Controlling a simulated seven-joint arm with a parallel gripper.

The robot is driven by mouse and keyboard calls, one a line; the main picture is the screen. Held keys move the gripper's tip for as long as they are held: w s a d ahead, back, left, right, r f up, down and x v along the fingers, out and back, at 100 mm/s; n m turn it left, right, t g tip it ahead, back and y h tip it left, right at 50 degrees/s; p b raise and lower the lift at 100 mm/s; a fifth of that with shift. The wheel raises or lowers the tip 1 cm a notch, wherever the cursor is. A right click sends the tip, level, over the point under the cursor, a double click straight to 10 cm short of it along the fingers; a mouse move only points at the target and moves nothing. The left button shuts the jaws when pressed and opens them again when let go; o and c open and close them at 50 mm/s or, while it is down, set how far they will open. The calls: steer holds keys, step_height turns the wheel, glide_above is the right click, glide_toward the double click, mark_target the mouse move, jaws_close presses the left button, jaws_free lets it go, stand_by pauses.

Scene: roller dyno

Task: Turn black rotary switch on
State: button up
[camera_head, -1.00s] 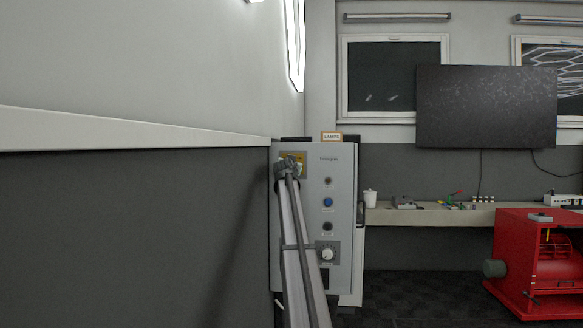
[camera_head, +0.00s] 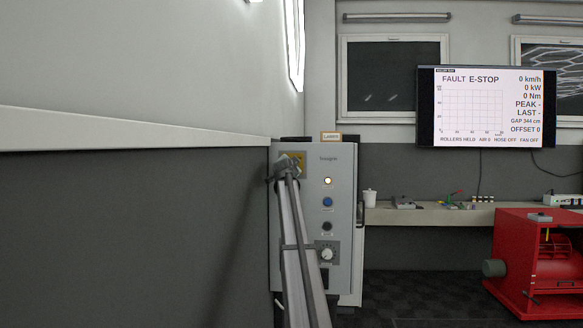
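A grey control cabinet (camera_head: 345,180) stands at the end of the left wall. A yellow plate (camera_head: 298,158) is on its upper left front. My gripper (camera_head: 284,167) is right at this plate and covers part of it. I cannot make out the black rotary switch; it may be hidden behind my gripper. The fingers are too small and overlapped to tell whether they are open or shut. Below a lit lamp (camera_head: 327,181) are a blue button (camera_head: 327,202), a black button (camera_head: 327,226) and a pale knob (camera_head: 327,254) on a dial plate.
A wall screen (camera_head: 480,105) shows "FAULT E-STOP". A bench (camera_head: 420,215) with a white cup (camera_head: 369,197) and small items runs along the back wall. A red machine (camera_head: 515,265) stands at the right. The left wall (camera_head: 130,230) runs close beside my arm.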

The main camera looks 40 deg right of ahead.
stand_by(0.3)
steer(key=o, duration=1.1)
steer(key=shift+c, duration=0.2)
steer(key=v, duration=1.3)
steer(key=shift+s+a, duration=0.25)
